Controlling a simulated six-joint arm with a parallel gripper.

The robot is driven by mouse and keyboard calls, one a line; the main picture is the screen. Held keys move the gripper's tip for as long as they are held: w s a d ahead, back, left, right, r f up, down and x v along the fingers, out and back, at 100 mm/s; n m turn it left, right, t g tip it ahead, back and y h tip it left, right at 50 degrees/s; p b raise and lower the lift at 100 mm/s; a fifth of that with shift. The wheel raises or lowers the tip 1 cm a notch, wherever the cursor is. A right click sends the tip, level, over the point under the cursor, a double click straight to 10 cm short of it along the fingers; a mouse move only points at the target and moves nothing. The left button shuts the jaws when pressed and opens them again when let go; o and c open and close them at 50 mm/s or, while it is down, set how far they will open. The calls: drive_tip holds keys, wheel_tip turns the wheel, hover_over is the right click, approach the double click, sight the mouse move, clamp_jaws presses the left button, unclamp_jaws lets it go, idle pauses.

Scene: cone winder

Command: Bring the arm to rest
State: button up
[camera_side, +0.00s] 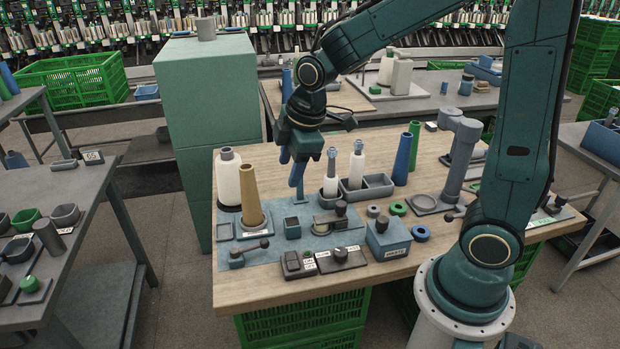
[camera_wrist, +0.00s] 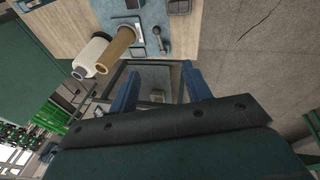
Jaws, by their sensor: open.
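My gripper (camera_side: 297,180) hangs fingers down above the wooden table (camera_side: 285,281), towards its back left part, near the blue mat (camera_side: 285,254). In the wrist view my gripper (camera_wrist: 160,84) shows two blue fingers apart, with nothing between them. A tan cone (camera_side: 250,194) stands upright on a holder on the mat, to the left of my gripper. A white yarn cone (camera_side: 228,180) stands behind it. Both also show in the wrist view, the tan cone (camera_wrist: 116,48) and the white cone (camera_wrist: 91,57), clear of the fingers.
A grey divided bin (camera_side: 374,188) with white bobbins stands right of my gripper. A blue tube (camera_side: 402,161) and a green tube (camera_side: 414,146) stand upright farther right. A tall green cabinet (camera_side: 213,130) stands behind at the left. Small fixtures and a blue-grey box (camera_side: 388,238) fill the front.

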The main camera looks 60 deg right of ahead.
drive_tip(key=s+r+m+t, duration=0.1)
drive_tip(key=s+r+m, duration=0.3)
drive_tip(key=s, duration=0.5)
drive_tip(key=s+r+m+t, duration=0.1)
drive_tip(key=s+r+m, duration=0.3)
drive_tip(key=s, duration=0.6)
drive_tip(key=shift+a+r+m, duration=0.35)
drive_tip(key=shift+r+m, duration=0.05)
drive_tip(key=shift+m, duration=0.8)
